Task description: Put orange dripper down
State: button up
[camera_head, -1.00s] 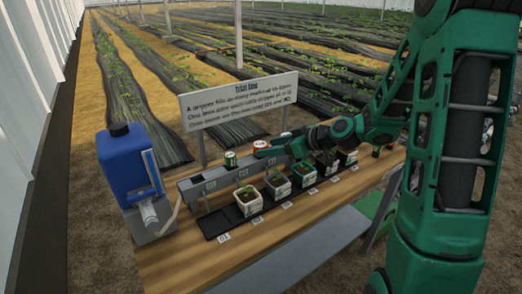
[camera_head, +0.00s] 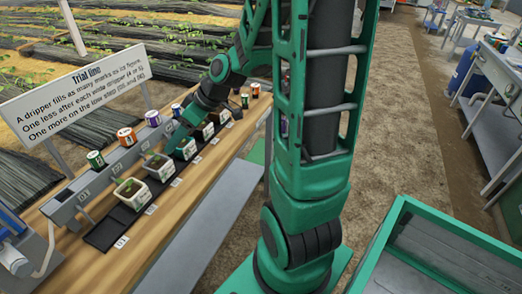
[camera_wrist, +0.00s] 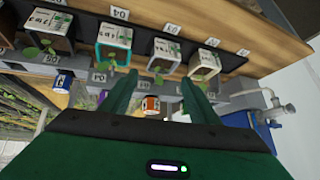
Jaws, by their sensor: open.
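The orange dripper (camera_head: 127,136) is a short orange and white cylinder. It stands upright at the grey rail (camera_head: 122,157), behind the label that appears to read P2, between a green dripper (camera_head: 96,158) and a blue-purple one (camera_head: 153,117). My gripper (camera_head: 172,141) is to the right of it in the head view, apart from it, low over the pots. In the wrist view, the orange dripper (camera_wrist: 150,104) shows in the gap between the two spread fingers of my gripper (camera_wrist: 160,82), beyond their tips. Nothing is held between the fingers.
Several seedling pots (camera_head: 131,193) stand in a row on a black strip (camera_head: 104,233) in front of the rail. A sign (camera_head: 72,92) stands behind. A blue tank (camera_wrist: 240,119) is beside the rail's end. A green-rimmed bin (camera_head: 385,228) is at lower right.

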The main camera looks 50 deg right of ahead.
jog(key=s+d+r+m+g+h, duration=0.1)
jog(key=s+m, duration=0.3)
jog(key=s, duration=0.4)
jog(key=s+d+r+m+g+h, duration=0.1)
jog(key=s+d+m+g+h, duration=0.1)
jog(key=s, duration=0.7)
jog(key=s+d+r+m+g+h, duration=0.1)
jog(key=s+d+m+g, duration=0.2)
jog(key=s, duration=0.6)
jog(key=d+m, duration=0.2)
jog(key=shift+d+m+h, duration=0.25)
jog(key=shift+m+h, duration=0.05)
jog(key=shift+m, duration=0.1)
